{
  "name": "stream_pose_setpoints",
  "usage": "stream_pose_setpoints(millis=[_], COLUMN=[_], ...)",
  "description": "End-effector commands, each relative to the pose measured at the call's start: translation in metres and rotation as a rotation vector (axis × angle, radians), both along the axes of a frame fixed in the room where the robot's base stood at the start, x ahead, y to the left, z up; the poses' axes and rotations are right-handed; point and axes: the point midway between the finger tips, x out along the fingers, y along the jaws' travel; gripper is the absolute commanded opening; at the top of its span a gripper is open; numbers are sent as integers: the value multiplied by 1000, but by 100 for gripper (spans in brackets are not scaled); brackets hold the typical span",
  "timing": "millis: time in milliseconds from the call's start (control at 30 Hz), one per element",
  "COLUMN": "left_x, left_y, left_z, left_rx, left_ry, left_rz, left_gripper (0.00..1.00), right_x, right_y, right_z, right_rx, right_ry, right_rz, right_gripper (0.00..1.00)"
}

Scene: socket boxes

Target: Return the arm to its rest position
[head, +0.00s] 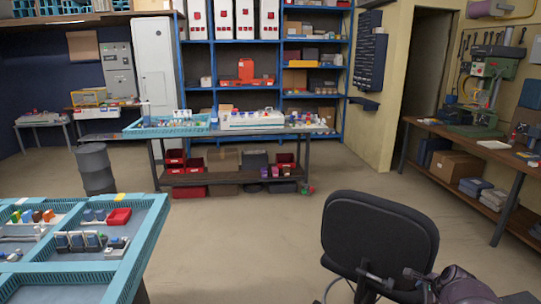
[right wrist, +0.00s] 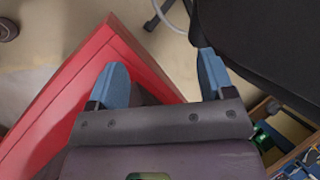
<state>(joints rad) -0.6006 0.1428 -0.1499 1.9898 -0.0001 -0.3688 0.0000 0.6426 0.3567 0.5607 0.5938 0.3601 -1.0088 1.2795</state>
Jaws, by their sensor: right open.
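My right gripper (right wrist: 162,72) is open, with its two blue fingertips spread wide apart in the right wrist view. Nothing is between the fingers. In the head view part of my purple right arm shows at the lower right corner, just in front of the black office chair. My left arm and left gripper are not in view.
The black office chair (head: 378,236) stands close to my right arm; its dark edge also shows in the right wrist view (right wrist: 265,45). A blue-rimmed tray table (head: 130,262) with sockets is at lower left. A workbench (head: 462,150) stands at right. Floor between is clear.

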Motion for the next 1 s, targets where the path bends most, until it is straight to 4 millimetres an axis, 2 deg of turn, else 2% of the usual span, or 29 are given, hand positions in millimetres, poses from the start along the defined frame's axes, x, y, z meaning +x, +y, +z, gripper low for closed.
stream_pose_setpoints(millis=[33,233,467,767,1000], left_x=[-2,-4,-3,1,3], left_y=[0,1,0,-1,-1], left_z=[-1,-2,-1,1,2], left_rx=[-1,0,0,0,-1], left_ry=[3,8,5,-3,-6], left_rz=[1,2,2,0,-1], left_gripper=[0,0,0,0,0], right_x=[-14,-60,-115,-197,-268], right_y=[-5,-11,5,54,107], right_z=[-7,-18,-23,-13,11], right_rx=[-54,-246,-426,-611,-716], right_ry=[8,38,77,112,113], right_rz=[53,290,572,962,1258], right_gripper=[75,75,75,75,75])
